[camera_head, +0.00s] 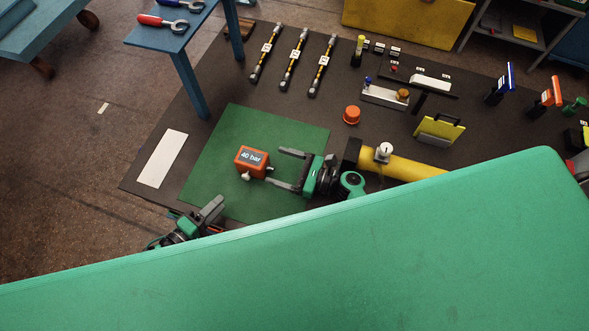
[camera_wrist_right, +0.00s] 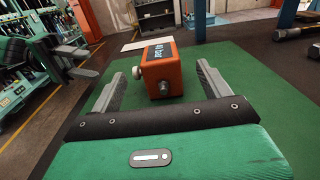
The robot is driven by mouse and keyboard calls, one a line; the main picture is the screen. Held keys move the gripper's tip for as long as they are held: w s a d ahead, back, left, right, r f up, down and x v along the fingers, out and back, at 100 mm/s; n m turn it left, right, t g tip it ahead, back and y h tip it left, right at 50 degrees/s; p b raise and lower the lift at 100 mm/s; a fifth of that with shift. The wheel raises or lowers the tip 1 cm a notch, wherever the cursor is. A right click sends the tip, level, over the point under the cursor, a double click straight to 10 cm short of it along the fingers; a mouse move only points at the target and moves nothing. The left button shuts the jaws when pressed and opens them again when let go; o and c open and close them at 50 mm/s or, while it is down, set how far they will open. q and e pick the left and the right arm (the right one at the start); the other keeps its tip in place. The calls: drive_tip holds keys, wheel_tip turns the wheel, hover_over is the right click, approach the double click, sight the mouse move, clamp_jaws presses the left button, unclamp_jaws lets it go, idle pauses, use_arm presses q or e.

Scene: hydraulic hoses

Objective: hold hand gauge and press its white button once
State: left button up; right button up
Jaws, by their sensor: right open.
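The hand gauge is an orange box (camera_head: 251,159) with a "40 bar" display, sitting on the green mat (camera_head: 225,130). A white knob-like button (camera_head: 246,177) sticks out of one side and a metal fitting (camera_head: 269,169) out of another. The gauge (camera_wrist_right: 161,73), its white button (camera_wrist_right: 138,73) and its fitting (camera_wrist_right: 163,88) show in the right wrist view. My right gripper (camera_head: 285,169) is open, its fingers pointing at the gauge, apart from it. My left gripper (camera_head: 219,216) appears open, below and left of the gauge, not touching it; the green panel partly hides its arm.
A white strip (camera_head: 162,159) lies left of the mat. An orange cap (camera_head: 352,115) and a yellow cylinder (camera_head: 412,168) lie to the right. Several hoses (camera_head: 294,60) lie behind. A blue table (camera_head: 170,38) stands at upper left. A large green panel covers the lower head view.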

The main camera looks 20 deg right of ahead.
sight(251, 157)
drive_tip(key=x, duration=0.9)
drive_tip(key=shift+a+f, duration=0.1)
drive_tip(key=shift+a, duration=0.05)
drive_tip(key=c, duration=1.1)
use_arm(q)
clamp_jaws()
use_arm(e)
drive_tip(key=shift+c, duration=0.3)
idle(0.3)
